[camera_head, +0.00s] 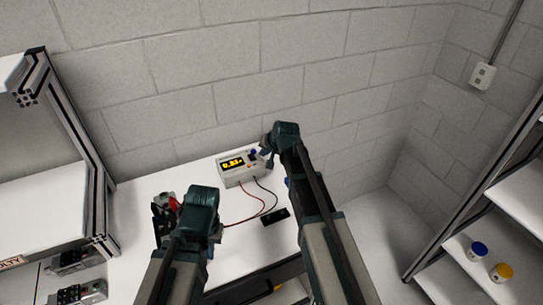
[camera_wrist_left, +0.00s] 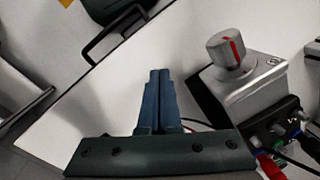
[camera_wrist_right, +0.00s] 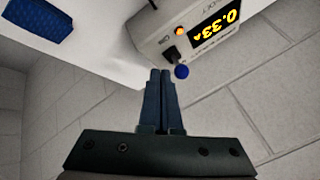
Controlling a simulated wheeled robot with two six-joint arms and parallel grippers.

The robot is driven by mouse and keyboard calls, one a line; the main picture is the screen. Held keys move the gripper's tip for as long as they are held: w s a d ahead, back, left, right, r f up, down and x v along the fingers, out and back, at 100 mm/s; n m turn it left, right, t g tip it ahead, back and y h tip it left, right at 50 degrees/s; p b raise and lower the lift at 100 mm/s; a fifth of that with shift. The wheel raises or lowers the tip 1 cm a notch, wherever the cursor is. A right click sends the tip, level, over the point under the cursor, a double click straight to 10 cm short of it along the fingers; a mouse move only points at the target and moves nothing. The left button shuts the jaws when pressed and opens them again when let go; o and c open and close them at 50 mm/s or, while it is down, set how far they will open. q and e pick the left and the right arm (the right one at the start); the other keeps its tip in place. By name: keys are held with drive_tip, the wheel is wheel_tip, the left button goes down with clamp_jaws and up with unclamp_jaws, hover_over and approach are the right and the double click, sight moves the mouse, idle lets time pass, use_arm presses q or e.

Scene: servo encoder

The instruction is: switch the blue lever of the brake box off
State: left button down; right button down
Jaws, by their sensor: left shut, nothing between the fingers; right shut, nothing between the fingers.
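The brake box (camera_head: 238,173) is a pale box with a lit yellow display on the white table by the wall. In the right wrist view the brake box (camera_wrist_right: 170,30) shows upside down, reading about 0.33 A, with an orange light lit. Its blue lever (camera_wrist_right: 181,71) has a round blue tip and sticks out from the front; it also shows in the head view (camera_head: 253,152). My right gripper (camera_wrist_right: 160,72) is shut and empty, its tips close to the lever's left in that view; contact cannot be told. My left gripper (camera_wrist_left: 160,72) is shut and empty.
A silver unit with a red-striped knob (camera_wrist_left: 232,52) stands beside my left gripper. Red and black cables run from the brake box across the table. A black item (camera_head: 275,216) lies on the table. Shelves stand left and right; the right one holds two jars (camera_head: 479,249).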

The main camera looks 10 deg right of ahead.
drive_tip(key=shift+w+a, duration=0.3)
drive_tip(key=shift+a, duration=0.1)
use_arm(q)
drive_tip(key=shift+r, duration=0.1)
